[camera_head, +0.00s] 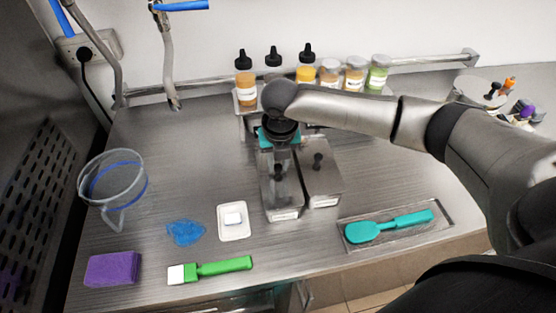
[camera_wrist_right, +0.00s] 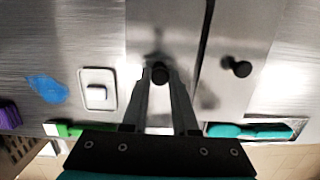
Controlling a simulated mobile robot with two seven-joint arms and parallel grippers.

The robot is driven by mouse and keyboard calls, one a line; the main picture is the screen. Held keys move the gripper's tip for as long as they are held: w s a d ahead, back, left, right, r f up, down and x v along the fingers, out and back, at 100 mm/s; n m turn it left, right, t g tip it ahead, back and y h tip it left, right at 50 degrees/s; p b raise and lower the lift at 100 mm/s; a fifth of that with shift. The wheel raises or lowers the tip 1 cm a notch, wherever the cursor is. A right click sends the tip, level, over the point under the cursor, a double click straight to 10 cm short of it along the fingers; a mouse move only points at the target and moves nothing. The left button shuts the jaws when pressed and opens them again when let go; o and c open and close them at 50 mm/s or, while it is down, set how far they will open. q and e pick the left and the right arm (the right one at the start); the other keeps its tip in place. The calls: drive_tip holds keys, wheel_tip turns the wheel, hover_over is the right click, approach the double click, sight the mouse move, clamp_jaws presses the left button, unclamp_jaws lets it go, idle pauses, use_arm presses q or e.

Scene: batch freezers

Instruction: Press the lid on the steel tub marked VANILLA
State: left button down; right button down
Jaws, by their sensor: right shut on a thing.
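Two steel tubs with black-knobbed lids stand side by side at the middle of the counter, the left tub (camera_head: 283,200) and the right tub (camera_head: 322,182). Each has a small white front label, too small to read, so I cannot tell which is VANILLA. My right gripper (camera_head: 278,168) is above the left tub, pointing down, shut on the black knob (camera_wrist_right: 160,70) of the left lid (camera_wrist_right: 143,40). The right lid's knob (camera_wrist_right: 238,67) is free beside it. I cannot tell whether the left lid sits fully down. My left gripper is not in view.
A teal spatula (camera_head: 395,225) lies in a tray at the right. A white dish (camera_head: 233,229), blue spill (camera_head: 185,232), green-handled brush (camera_head: 215,268), purple sponge (camera_head: 112,268) and clear funnel-like vessel (camera_head: 112,180) are at the left. Bottles and jars (camera_head: 330,72) stand behind.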

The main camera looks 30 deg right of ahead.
drive_tip(key=shift+p, duration=0.5)
idle(0.7)
drive_tip(key=shift+c, duration=0.6)
unclamp_jaws()
idle(0.4)
drive_tip(key=shift+r+p, duration=3.5)
drive_tip(key=shift+p, duration=0.65)
drive_tip(key=shift+f, duration=0.1)
drive_tip(key=shift+c, duration=0.3)
clamp_jaws()
